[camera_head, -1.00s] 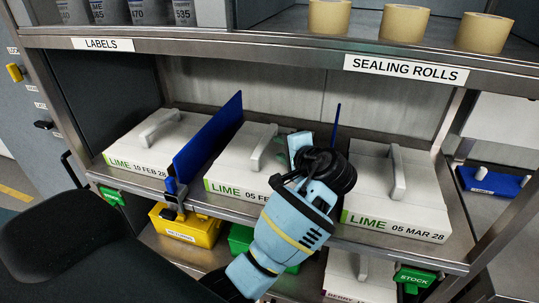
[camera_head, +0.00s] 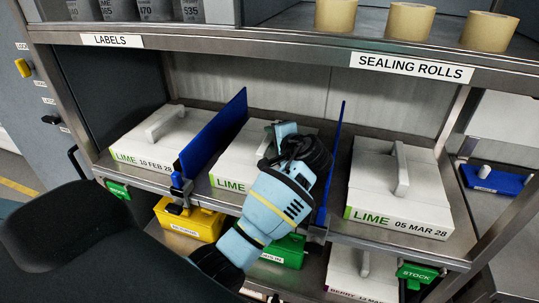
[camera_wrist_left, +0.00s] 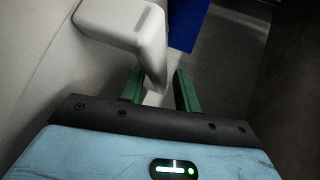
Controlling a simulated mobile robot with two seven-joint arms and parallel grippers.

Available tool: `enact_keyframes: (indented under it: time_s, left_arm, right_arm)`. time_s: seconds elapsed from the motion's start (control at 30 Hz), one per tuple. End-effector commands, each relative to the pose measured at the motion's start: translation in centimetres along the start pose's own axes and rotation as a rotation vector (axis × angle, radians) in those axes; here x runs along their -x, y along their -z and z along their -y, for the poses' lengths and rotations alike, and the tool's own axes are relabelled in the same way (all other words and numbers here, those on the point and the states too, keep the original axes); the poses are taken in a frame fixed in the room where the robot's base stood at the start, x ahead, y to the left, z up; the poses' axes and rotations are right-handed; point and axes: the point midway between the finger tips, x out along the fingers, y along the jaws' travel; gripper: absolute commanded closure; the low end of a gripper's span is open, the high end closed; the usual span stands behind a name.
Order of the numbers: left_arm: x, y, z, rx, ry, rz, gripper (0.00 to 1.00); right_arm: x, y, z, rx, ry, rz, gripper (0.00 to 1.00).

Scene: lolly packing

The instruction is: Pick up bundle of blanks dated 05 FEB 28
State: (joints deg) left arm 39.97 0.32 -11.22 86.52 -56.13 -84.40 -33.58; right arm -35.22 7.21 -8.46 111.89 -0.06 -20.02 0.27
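The middle white bundle of blanks (camera_head: 226,170) lies on the shelf between two blue dividers. Its label reads LIME; my left gripper hides the date now, though "05 FE" showed earlier. My left gripper (camera_head: 284,128) is over this bundle, at its handle. In the left wrist view, the two green fingers (camera_wrist_left: 160,88) are apart, with the lower end of the white handle (camera_wrist_left: 150,45) between them. I see a gap beside the handle, so the gripper looks open. Whether a finger touches the handle I cannot tell. My right gripper is not in view.
A LIME 10 FEB 28 bundle (camera_head: 150,145) lies left of the left blue divider (camera_head: 212,135). A LIME 05 MAR 28 bundle (camera_head: 400,195) lies right of the right divider (camera_head: 330,160). A yellow bin (camera_head: 190,222) and a green bin (camera_head: 287,252) stand below. The upper shelf (camera_head: 250,42) overhangs.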

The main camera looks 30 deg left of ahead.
Motion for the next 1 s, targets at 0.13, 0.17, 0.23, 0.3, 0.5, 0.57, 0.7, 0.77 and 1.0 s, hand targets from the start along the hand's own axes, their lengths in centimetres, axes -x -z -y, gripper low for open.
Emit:
enact_keyframes:
  time_s: [0.13, 0.17, 0.23, 0.3, 0.5, 0.57, 0.7, 0.77, 1.0]
  left_arm:
    - [0.00, 0.01, -0.04, 0.000, 0.000, 0.000, 0.68]
    - [0.00, 0.01, -0.05, -0.001, 0.000, 0.000, 0.69]
    - [0.01, 0.01, -0.05, -0.001, 0.000, 0.000, 0.78]
    - [0.02, 0.01, -0.02, 0.000, 0.000, 0.000, 0.87]
    - [0.04, 0.02, 0.07, 0.000, 0.001, -0.001, 1.00]
    - [0.05, 0.02, 0.09, 0.000, 0.001, -0.001, 1.00]
    - [0.05, 0.02, 0.06, 0.000, 0.000, -0.001, 1.00]
    - [0.05, 0.02, 0.03, 0.000, 0.000, -0.001, 1.00]
    - [0.05, 0.01, -0.10, -0.002, -0.003, 0.000, 1.00]
  right_arm:
    - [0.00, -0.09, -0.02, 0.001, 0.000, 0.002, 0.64]
    - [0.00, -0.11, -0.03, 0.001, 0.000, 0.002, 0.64]
    - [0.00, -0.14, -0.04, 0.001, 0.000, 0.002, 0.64]
    - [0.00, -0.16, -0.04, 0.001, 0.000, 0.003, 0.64]
    - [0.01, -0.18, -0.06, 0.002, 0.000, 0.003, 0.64]
    - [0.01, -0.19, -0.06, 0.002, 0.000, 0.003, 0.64]
    - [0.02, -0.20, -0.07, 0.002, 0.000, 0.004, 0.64]
    - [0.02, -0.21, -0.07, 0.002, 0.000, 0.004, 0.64]
    - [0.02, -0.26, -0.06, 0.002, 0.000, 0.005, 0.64]
